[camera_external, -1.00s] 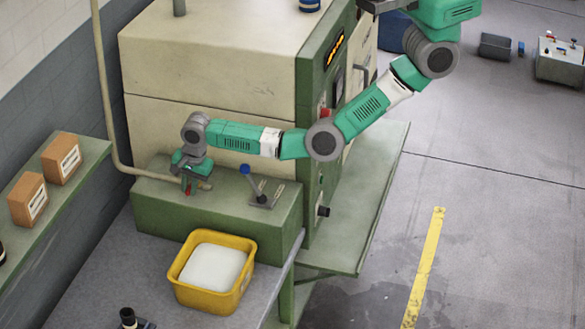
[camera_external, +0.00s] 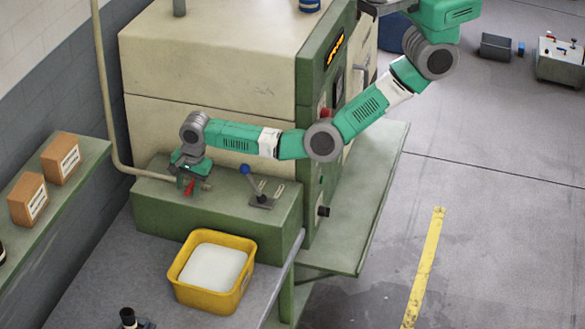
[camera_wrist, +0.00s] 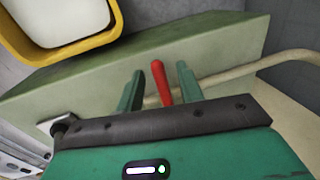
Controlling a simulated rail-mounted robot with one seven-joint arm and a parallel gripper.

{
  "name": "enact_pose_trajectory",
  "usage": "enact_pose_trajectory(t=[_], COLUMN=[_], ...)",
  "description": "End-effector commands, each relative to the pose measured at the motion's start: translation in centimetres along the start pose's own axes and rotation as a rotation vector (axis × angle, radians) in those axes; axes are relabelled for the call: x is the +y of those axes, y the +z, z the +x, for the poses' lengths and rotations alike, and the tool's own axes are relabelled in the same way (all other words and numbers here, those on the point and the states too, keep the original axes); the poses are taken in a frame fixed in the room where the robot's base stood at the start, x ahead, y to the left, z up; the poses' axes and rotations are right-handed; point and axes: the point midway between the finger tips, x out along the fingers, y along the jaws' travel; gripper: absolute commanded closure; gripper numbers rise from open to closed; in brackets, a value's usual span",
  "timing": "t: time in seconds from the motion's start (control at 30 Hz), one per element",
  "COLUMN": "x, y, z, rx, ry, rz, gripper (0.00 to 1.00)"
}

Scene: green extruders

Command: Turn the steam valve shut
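The steam valve's red handle (camera_external: 190,187) is on the pale pipe above the green machine base, at the left of the outside view. In the wrist view the red handle (camera_wrist: 160,82) stands between my two green fingers, leaning slightly left. My gripper (camera_wrist: 159,70) is open around it, with a visible gap on each side. In the outside view my gripper (camera_external: 188,181) points down over the valve and partly hides it. The valve body is mostly hidden.
A blue-knobbed lever (camera_external: 246,170) stands right of the valve on the same base. A yellow bin (camera_external: 207,297) with white contents sits in front. The pale pipe (camera_external: 107,95) runs up the left side. Cardboard boxes (camera_external: 62,158) stand on a shelf at left.

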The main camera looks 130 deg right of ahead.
Motion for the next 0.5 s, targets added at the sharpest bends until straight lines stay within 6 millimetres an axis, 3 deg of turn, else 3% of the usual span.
enact_pose_trajectory(t=[0.1, 0.3, 0.5], x=[0.0, -0.1, 0.0], y=[0.0, 0.0, 0.0], z=[-0.8, -4.9, -7.5], rx=[0.000, 0.000, 0.000], ry=[-0.001, -0.004, -0.001], rz=[0.000, 0.000, 0.000], gripper=[0.63, 0.63, 0.63])
